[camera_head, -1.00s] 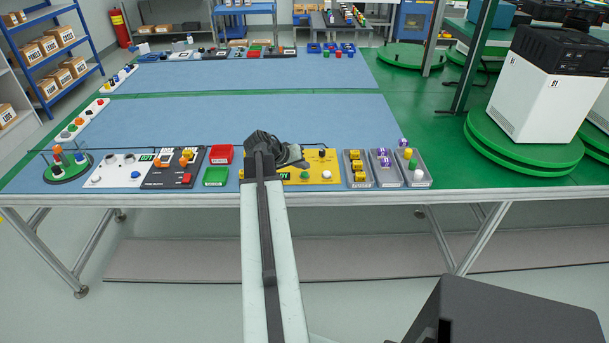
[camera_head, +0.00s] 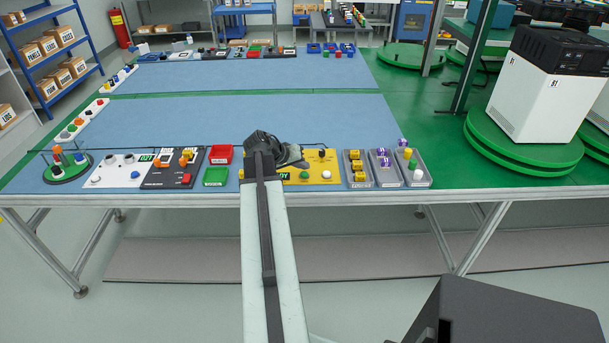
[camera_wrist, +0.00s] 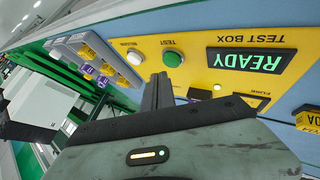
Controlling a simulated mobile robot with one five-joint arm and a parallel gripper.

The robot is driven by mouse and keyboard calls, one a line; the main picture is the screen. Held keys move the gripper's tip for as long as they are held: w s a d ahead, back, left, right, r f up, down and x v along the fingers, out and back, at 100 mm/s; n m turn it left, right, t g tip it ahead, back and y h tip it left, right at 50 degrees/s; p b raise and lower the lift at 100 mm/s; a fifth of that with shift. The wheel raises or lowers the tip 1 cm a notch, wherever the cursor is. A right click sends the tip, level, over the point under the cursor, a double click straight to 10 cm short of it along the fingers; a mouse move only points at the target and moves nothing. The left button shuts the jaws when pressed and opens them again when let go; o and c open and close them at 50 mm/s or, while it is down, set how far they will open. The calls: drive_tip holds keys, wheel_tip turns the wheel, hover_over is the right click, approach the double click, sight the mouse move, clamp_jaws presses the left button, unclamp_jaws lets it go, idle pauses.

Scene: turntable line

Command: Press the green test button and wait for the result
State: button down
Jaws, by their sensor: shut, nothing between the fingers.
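The yellow test box (camera_head: 335,180) lies near the front edge of the table, partly behind my arm in the head view. In the wrist view, the green test button (camera_wrist: 174,58) is on its panel, with a white release button (camera_wrist: 134,58) beside it. The display (camera_wrist: 250,62) reads READY in green letters. My gripper (camera_wrist: 158,82) is shut and empty. Its fingertips appear just below the green button in the wrist view; no contact is visible, and the gap is hard to judge.
Grey bins (camera_head: 388,182) with yellow, purple and other small parts stand right of the box. A white machine (camera_head: 530,105) sits on a green turntable at right.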

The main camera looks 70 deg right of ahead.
sight(302, 174)
drive_tip(key=shift+w+f+b, duration=0.15)
drive_tip(key=shift+f+b, duration=0.3)
drive_tip(key=shift+f+b, duration=0.45)
idle(0.6)
drive_tip(key=shift+r, duration=0.1)
drive_tip(key=shift+r+p, duration=0.8)
drive_tip(key=shift+p, duration=0.1)
drive_tip(key=shift+r, duration=0.1)
wheel_tip(302, 174, up, 5)
drive_tip(key=p, duration=0.5)
idle(0.5)
